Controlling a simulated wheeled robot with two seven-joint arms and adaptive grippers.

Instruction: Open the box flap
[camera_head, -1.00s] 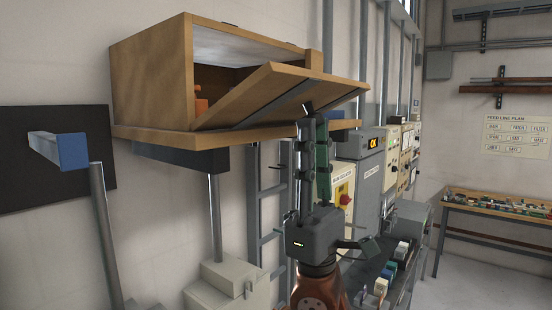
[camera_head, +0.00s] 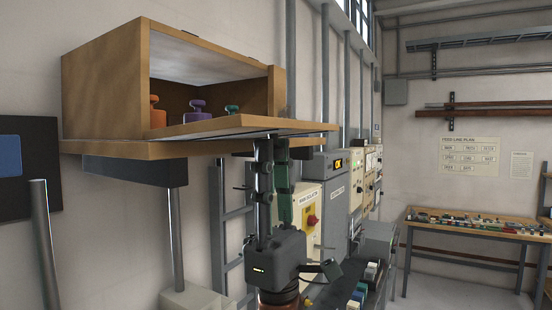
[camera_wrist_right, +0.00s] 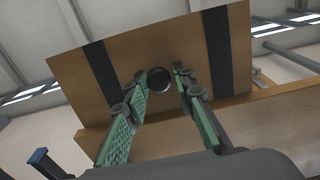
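The wooden box (camera_head: 103,85) is at upper left in the head view, with its front open. Its flap (camera_head: 235,128) is folded down and lies nearly level, jutting out in front of the opening. My right gripper (camera_head: 271,142) points up beneath the flap, near its outer part. In the right wrist view, the flap's underside (camera_wrist_right: 180,47) carries two dark strips and a round dark knob (camera_wrist_right: 158,80). The fingers (camera_wrist_right: 160,75) stand open on either side of the knob, with small gaps visible. My left gripper is not in view.
Orange (camera_head: 157,112), purple (camera_head: 197,110) and teal (camera_head: 232,110) knobbed objects stand inside the box. A grey post (camera_head: 178,235) stands below the box. Grey cabinets (camera_head: 335,190) line the wall to the right of my gripper. A workbench (camera_head: 470,225) stands farther right.

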